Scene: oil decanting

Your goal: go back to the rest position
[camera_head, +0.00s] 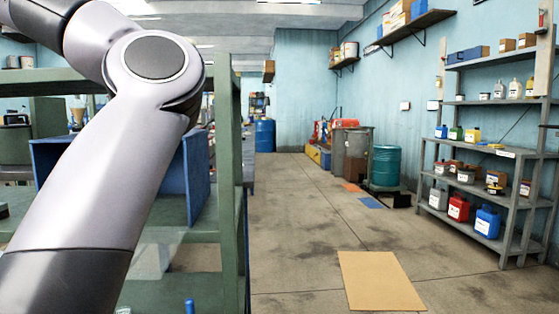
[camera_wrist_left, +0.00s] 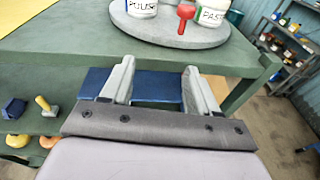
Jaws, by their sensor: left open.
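My left gripper (camera_wrist_left: 160,80) shows in the left wrist view with its two fingers spread apart and nothing between them. It is at the edge of a green table (camera_wrist_left: 70,35), with a flat blue surface (camera_wrist_left: 155,88) behind and between the fingers. In the head view my left arm comes in from the upper left, bent at a joint, and its gripper is out of frame. My right gripper is in neither view.
In the head view a green rack (camera_head: 228,170) stands beside my arm. Shelving (camera_head: 490,150) stands right. The floor aisle (camera_head: 300,220) is mostly clear.

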